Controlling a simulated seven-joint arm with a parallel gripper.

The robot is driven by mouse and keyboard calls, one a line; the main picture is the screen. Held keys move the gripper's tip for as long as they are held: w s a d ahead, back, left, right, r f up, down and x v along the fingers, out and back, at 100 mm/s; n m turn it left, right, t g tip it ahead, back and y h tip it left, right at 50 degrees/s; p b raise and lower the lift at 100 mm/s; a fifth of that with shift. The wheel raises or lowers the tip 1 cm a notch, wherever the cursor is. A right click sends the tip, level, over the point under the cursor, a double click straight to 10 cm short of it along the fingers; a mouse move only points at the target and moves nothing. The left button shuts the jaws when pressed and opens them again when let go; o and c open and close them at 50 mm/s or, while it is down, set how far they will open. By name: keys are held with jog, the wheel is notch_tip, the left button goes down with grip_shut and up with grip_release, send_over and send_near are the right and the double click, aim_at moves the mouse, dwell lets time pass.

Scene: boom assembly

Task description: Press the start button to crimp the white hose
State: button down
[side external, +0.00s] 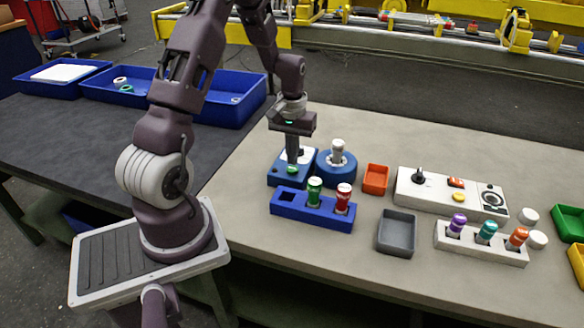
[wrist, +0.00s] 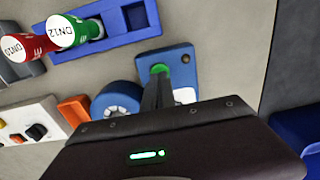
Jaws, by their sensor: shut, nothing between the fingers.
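A green start button (side external: 292,170) sits on a small blue box (side external: 280,181) with a white top plate. The button also shows in the wrist view (wrist: 160,69), right at my fingertips. My gripper (side external: 292,161) is shut and empty, pointing down over the button. The tips appear at or just above it; I cannot tell whether they touch. To the right of the box is a round blue crimper (side external: 336,168), also in the wrist view (wrist: 118,103). A white hose (side external: 338,150) stands upright in its centre.
A blue rack (side external: 300,213) holds a green (side external: 314,190) and a red fitting (side external: 342,197), close in front. Orange (side external: 375,179) and grey (side external: 396,233) trays, a white control panel (side external: 440,196) and a white rack (side external: 470,246) lie right. Blue bins (side external: 230,104) stand back left.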

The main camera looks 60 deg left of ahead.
aim_at(292, 168)
jog(key=shift+f, duration=0.1)
jog(key=shift+f, duration=0.9)
notch_tip(292, 168, up, 12)
dwell(1.1)
